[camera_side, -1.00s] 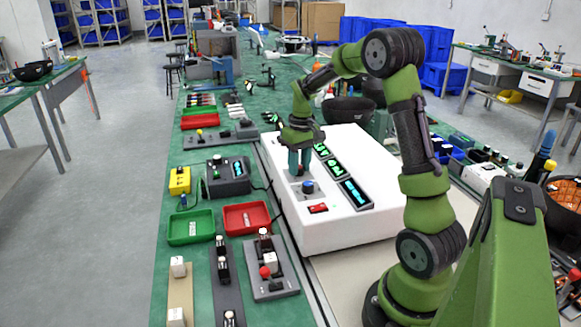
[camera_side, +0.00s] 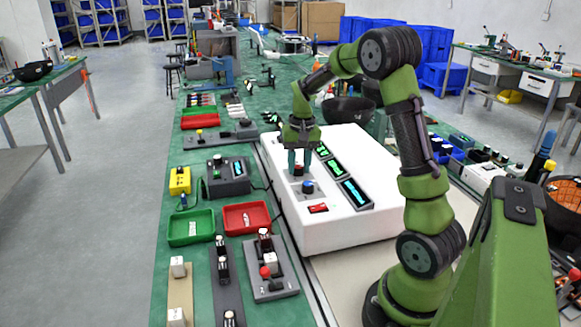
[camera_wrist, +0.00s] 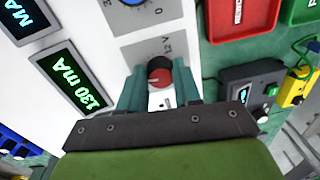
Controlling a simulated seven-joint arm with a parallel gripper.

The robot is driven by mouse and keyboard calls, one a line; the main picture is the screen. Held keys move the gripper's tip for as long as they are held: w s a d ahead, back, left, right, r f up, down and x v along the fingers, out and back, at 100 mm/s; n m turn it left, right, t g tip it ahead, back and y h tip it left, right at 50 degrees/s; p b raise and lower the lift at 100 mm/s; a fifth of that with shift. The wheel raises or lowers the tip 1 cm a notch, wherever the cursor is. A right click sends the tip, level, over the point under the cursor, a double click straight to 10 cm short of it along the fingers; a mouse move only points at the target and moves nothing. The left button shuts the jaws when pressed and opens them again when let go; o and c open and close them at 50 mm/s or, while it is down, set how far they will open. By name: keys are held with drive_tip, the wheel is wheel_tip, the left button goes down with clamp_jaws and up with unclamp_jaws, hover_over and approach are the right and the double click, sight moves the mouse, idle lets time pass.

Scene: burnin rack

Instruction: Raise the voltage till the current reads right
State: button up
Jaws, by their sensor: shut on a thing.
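My gripper (camera_side: 299,161) points down over the white console (camera_side: 345,222) and is shut on a red-topped knob (camera_side: 298,171). In the wrist view the teal fingers of my gripper (camera_wrist: 159,74) stand on either side of this red and black knob (camera_wrist: 159,66). The panel beside it carries a scale marked 12 V. A second display (camera_wrist: 24,14) is cut off, with "mA" showing. A blue knob (camera_side: 308,187) sits on the same panel, nearer the camera.
A red rocker switch (camera_side: 318,208) is on the console's near side. To the left are a red tray (camera_side: 247,229), a green tray (camera_side: 191,240), a dark grey meter box (camera_side: 228,188) and a yellow box (camera_side: 180,180). A black bowl (camera_side: 349,109) stands behind.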

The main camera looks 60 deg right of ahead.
sight(302, 167)
drive_tip(key=shift+r+m, duration=0.1)
drive_tip(key=shift+m, duration=0.3)
drive_tip(key=o, duration=1.1)
drive_tip(key=shift+c, duration=0.2)
wheel_tip(302, 167, up, 17)
drive_tip(key=shift+s+d, duration=0.25)
drive_tip(key=shift+s, duration=0.05)
